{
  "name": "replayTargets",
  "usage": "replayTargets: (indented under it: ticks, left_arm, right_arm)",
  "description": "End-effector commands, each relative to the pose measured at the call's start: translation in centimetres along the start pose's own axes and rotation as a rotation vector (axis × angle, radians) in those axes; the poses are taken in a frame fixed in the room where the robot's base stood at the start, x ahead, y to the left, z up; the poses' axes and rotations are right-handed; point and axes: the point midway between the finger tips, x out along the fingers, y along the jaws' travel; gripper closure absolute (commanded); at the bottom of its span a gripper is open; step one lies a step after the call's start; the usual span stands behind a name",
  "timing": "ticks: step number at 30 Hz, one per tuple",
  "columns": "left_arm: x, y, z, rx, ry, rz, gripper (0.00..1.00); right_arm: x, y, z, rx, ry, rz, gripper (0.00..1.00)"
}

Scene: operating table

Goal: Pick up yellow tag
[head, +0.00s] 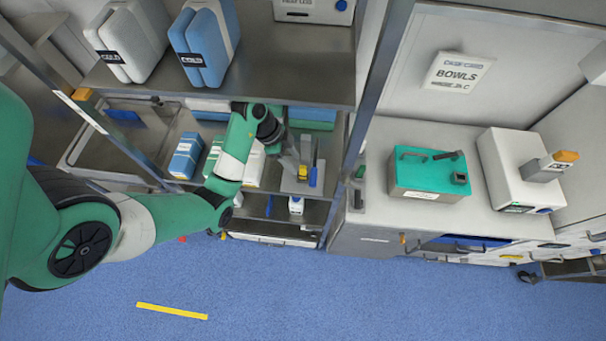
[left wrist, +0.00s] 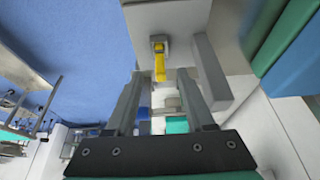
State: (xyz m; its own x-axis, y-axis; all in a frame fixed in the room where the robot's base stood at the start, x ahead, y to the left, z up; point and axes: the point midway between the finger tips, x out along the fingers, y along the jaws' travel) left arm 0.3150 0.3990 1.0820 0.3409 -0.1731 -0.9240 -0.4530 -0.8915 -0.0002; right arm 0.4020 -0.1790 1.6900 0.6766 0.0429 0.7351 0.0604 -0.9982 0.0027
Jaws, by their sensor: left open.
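The yellow tag (left wrist: 160,62) hangs at a small grey fitting on a light grey block (left wrist: 165,18) in the left wrist view. In the head view, a small yellow piece (head: 302,172) shows beside my left gripper (head: 293,163) on the middle shelf. My left gripper (left wrist: 158,84) is open, and nothing is clamped between its fingers. In the left wrist view the tag appears between and just beyond the fingertips. I cannot tell whether a finger touches it. My right gripper is not in view.
Shelf posts (head: 368,95) and an upper shelf (head: 300,75) with two coolers (head: 205,40) frame the reach. Blue and white boxes (head: 186,155) stand left on the middle shelf. A counter (head: 385,215) with a green case (head: 428,175) is right. The blue floor has a yellow strip (head: 172,311).

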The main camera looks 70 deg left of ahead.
Motion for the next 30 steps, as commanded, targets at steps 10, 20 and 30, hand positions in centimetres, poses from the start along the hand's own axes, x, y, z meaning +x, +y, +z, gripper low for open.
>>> replayTargets:
  ticks: [10,20,30]
  left_arm:
    - [4.0,0.1,-1.0,0.001,0.0,0.004,0.46]
    - [5.4,0.0,-1.1,0.0,0.0,-0.001,0.46]
    - [5.4,0.0,-1.1,0.0,0.0,0.0,1.0]
  right_arm:
    - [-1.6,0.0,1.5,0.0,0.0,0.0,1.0]
    - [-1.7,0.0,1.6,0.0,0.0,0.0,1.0]
    - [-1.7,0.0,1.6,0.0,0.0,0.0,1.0]
